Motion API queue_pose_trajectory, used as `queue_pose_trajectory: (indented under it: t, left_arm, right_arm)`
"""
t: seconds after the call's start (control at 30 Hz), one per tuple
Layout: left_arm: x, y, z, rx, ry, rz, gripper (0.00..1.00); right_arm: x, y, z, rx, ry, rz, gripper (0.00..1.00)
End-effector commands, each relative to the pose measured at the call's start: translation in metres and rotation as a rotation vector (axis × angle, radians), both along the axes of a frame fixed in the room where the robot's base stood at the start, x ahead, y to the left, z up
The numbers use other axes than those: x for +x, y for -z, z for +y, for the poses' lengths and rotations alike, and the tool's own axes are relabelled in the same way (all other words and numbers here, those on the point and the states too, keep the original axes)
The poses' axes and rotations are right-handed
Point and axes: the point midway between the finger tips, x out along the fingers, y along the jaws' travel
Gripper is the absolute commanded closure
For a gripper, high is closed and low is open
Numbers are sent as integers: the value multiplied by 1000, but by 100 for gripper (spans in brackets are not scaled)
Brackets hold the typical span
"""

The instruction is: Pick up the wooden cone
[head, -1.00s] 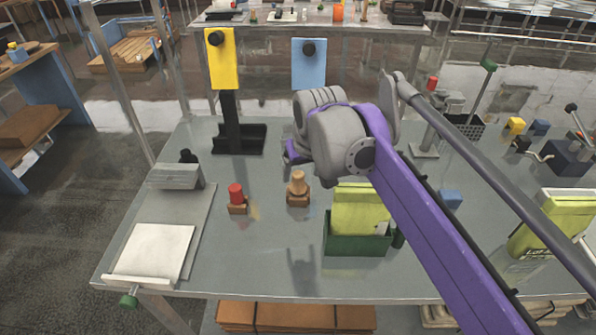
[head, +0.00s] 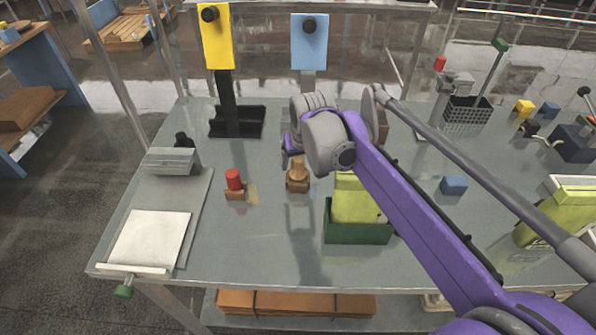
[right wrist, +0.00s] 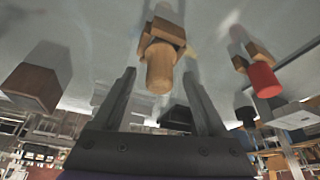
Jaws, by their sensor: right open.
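The wooden cone (head: 298,170) stands upright on a small brown wooden base (head: 297,187) near the middle of the grey table. In the right wrist view the cone (right wrist: 160,72) hangs inverted in the picture, with its tip towards me. My right gripper (head: 287,158) is just behind and above the cone in the head view, partly hidden by its own wrist. In the right wrist view its two dark fingers (right wrist: 159,74) are spread wide, and the cone appears between them. I cannot tell how deep it is between them. My left gripper is not in view.
A red peg on a wooden base (head: 234,183) stands left of the cone. A green bin with yellow-green packs (head: 358,233) stands close at the right. A black stand with a yellow panel (head: 217,40) is behind left. A white sheet (head: 150,240) lies front left.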

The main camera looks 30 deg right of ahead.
Motion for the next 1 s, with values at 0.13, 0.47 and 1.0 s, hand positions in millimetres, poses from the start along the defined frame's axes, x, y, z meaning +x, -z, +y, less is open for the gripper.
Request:
queue_pose_trajectory:
  t: [0.13, 0.47, 1.0]
  left_arm:
    - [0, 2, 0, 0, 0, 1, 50]
    - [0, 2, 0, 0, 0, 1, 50]
    - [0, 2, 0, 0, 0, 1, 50]
  right_arm:
    - [7, 17, -2, 0, 0, 0, 24]
    - [8, 20, -2, 0, 0, 0, 34]
    - [8, 20, -2, 0, 0, 0, 100]
